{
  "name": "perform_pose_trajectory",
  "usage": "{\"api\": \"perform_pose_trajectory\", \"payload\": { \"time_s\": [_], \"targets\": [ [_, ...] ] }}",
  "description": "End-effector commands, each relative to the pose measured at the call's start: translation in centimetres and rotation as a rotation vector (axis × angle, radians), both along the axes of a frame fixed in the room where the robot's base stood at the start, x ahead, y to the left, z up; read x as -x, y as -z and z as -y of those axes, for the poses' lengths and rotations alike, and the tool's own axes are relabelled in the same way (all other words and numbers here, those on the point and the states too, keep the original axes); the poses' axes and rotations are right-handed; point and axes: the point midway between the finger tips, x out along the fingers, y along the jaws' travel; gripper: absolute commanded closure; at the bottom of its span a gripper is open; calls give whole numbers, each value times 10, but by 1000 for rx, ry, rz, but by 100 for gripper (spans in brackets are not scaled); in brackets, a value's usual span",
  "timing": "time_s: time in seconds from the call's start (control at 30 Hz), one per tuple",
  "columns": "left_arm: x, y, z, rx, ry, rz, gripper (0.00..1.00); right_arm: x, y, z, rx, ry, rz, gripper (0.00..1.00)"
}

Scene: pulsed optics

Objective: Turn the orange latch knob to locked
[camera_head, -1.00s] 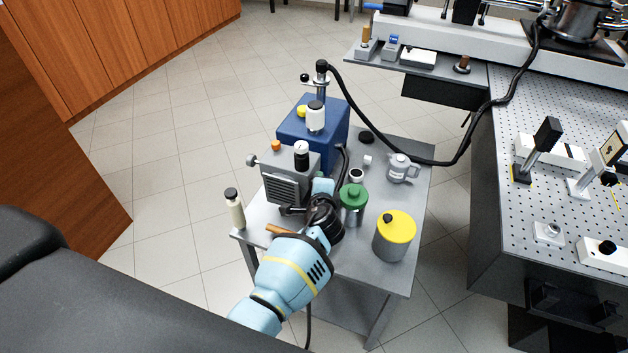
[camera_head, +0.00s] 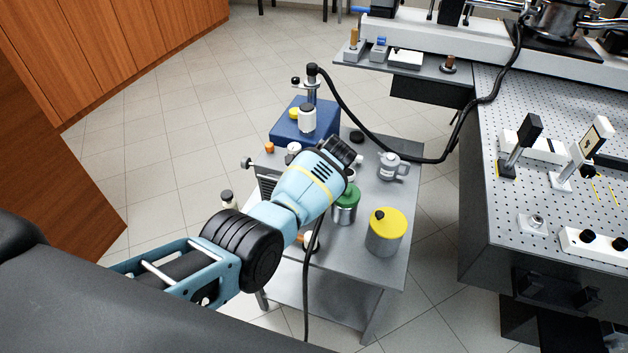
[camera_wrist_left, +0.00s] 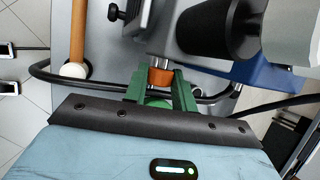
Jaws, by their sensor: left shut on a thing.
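In the left wrist view, the orange knob (camera_wrist_left: 160,77) sits between the two green fingers of my left gripper (camera_wrist_left: 160,84). The fingers are shut on its sides. The knob's markings and its turned position are not readable. In the head view my left arm reaches over the cart, and its forearm and wrist hide the fingers and the held knob. My right gripper is in neither current view.
The grey cart (camera_head: 380,262) carries a blue box (camera_head: 290,133), a small orange cap (camera_head: 269,147), a green-topped can (camera_head: 346,205), a yellow-lidded can (camera_head: 386,232) and a grey jug (camera_head: 393,166). A black hose (camera_head: 400,157) runs to the perforated optical table (camera_head: 500,215).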

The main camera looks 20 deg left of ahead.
Motion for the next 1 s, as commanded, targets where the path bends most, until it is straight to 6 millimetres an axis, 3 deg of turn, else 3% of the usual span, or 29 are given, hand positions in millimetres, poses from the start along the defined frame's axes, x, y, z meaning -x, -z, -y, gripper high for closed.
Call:
{"api": "perform_pose_trajectory", "payload": {
  "time_s": [0.8, 0.83, 1.0],
  "targets": [
    [-2, -1, -1, -6, 0, -98, 96, 7, 8, -4, -10, 5, -21, 64],
    [-2, -1, -1, -6, 0, -98, 72, 7, 8, -4, -10, 5, -21, 64],
    [-2, -1, -1, -5, 0, -98, 52, 7, 9, -3, -7, 2, -22, 64]
  ]
}}
